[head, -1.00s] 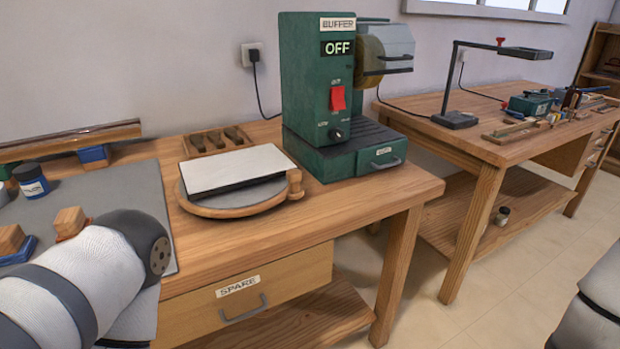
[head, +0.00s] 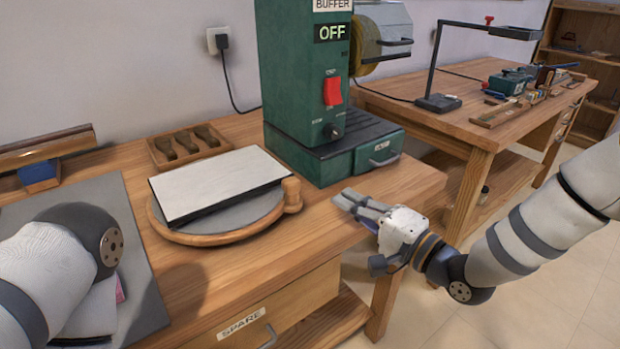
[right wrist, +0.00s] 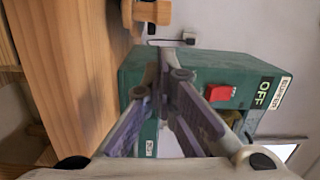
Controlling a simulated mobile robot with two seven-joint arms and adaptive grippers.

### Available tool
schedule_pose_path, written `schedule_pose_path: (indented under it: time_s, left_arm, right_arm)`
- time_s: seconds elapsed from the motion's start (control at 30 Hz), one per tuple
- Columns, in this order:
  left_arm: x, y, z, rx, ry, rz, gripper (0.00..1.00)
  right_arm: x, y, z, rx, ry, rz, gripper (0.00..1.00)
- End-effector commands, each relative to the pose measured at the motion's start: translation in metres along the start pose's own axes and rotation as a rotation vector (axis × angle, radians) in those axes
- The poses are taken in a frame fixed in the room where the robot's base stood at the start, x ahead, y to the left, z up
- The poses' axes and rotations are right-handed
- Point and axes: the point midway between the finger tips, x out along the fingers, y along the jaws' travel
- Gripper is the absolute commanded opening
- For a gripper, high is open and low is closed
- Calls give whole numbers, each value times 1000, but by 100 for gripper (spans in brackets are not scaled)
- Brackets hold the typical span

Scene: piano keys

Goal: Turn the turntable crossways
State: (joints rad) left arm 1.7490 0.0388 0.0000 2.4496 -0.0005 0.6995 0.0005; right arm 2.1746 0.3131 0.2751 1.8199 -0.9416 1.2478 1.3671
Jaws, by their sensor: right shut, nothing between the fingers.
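The round wooden turntable (head: 215,236) with a grey top lies on the workbench in the head view. A wooden knob (head: 291,194) stands at its right rim. A white-topped slab (head: 215,183) lies on it, its long side running roughly left to right. My right gripper (head: 345,200) is over the bench's right front edge, right of the knob and apart from it. It is shut and empty. In the right wrist view the closed fingers (right wrist: 172,60) point toward the knob (right wrist: 152,12) at the top. My left arm is at the lower left; its gripper is not visible.
A green buffer machine (head: 305,90) reading OFF stands behind my right gripper, with a drawer base (head: 350,155). A wooden tray (head: 188,145) with several tools sits behind the turntable. A second bench (head: 490,130) is at the right. Bench wood in front of the turntable is clear.

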Motion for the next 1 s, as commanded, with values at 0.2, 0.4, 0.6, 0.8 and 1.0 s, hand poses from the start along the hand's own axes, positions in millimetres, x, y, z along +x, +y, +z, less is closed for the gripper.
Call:
schedule_pose_path:
  time_s: [0.2,0.4,0.6,0.8,1.0]
  left_arm:
    - [3,0,2,0,-8,-1,40]
    - [8,0,4,0,-22,-2,40]
    - [12,-1,6,0,-32,-2,40]
    - [12,-1,7,0,-33,-2,40]
    - [12,-1,6,0,-33,-2,40]
  right_arm:
    - [26,2,1,-1,-3,1,0]
    - [67,3,1,0,-2,2,0]
    - [94,2,0,0,-1,2,0]
    - [100,1,0,0,0,2,0]
    - [100,0,0,0,0,1,0]
